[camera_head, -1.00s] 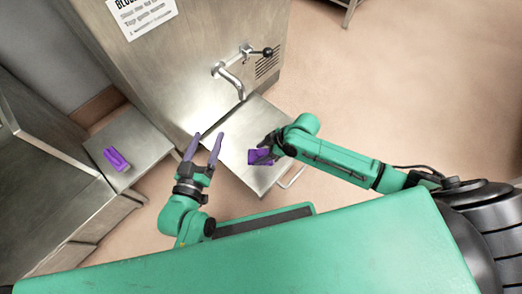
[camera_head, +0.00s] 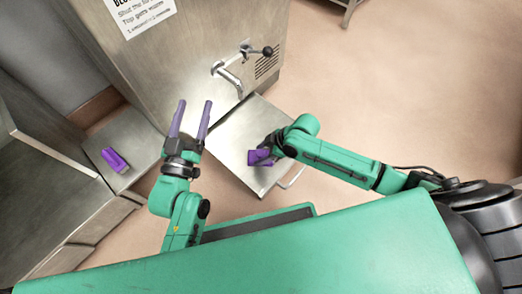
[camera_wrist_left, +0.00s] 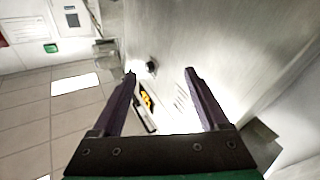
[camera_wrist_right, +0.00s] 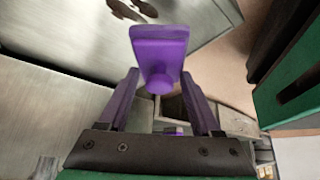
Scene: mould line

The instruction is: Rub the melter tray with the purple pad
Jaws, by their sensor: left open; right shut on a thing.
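The melter tray (camera_head: 245,125) is a flat grey metal plate below the spout of the tall melter. My right gripper (camera_head: 270,152) is over the tray's right part and shut on a purple pad (camera_head: 260,158). The right wrist view shows the pad (camera_wrist_right: 160,45) beyond the fingertips, its narrow stem between them. I cannot tell whether the pad touches the tray. My left gripper (camera_head: 194,103) is open and empty, in front of the melter's face and left of the tray. Its spread fingers also show in the left wrist view (camera_wrist_left: 160,72).
The melter (camera_head: 190,55) carries a spout (camera_head: 230,78) with a black-knobbed lever above the tray. A second purple piece (camera_head: 115,159) lies on a grey metal bench (camera_head: 140,145) at the left. A thin handle (camera_head: 292,178) sticks out at the tray's near right edge.

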